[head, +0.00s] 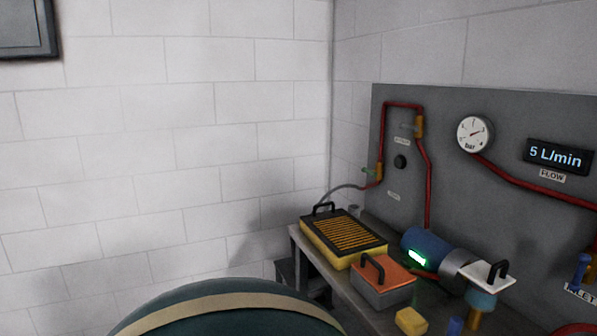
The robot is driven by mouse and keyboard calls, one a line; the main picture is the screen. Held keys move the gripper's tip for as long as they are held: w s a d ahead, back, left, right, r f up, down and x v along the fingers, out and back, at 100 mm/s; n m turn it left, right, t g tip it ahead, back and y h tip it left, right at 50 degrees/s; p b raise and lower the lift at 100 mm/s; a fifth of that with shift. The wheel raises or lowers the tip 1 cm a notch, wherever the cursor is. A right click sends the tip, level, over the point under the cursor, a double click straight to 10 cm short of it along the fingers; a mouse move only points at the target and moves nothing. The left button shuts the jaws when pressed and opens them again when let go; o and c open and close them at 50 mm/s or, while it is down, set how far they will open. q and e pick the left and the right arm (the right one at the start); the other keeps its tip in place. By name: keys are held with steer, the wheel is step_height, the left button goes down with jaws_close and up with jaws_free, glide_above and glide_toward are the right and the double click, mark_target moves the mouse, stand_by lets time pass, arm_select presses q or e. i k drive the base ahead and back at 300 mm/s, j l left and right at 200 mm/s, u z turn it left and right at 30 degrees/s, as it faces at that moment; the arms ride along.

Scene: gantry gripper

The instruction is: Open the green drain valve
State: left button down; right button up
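How far either handle is turned is too small to tell. Neither of my grippers is in view.
A bench (309,257) along the panel (480,105) holds a yellow-black ribbed box (343,236), an orange-lidded grey box (384,281), a blue motor (427,247) and a yellow block (410,320). A blue inlet handle (581,268) is at right. The display (558,155) reads 5 L/min.

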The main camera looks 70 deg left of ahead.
mark_target(374, 174)
steer(key=u, duration=1.95)
steer(key=i+j, duration=0.7)
steer(key=j, duration=0.25)
steer(key=i+j, duration=0.35)
steer(key=j+z, duration=0.05)
steer(key=j, duration=0.05)
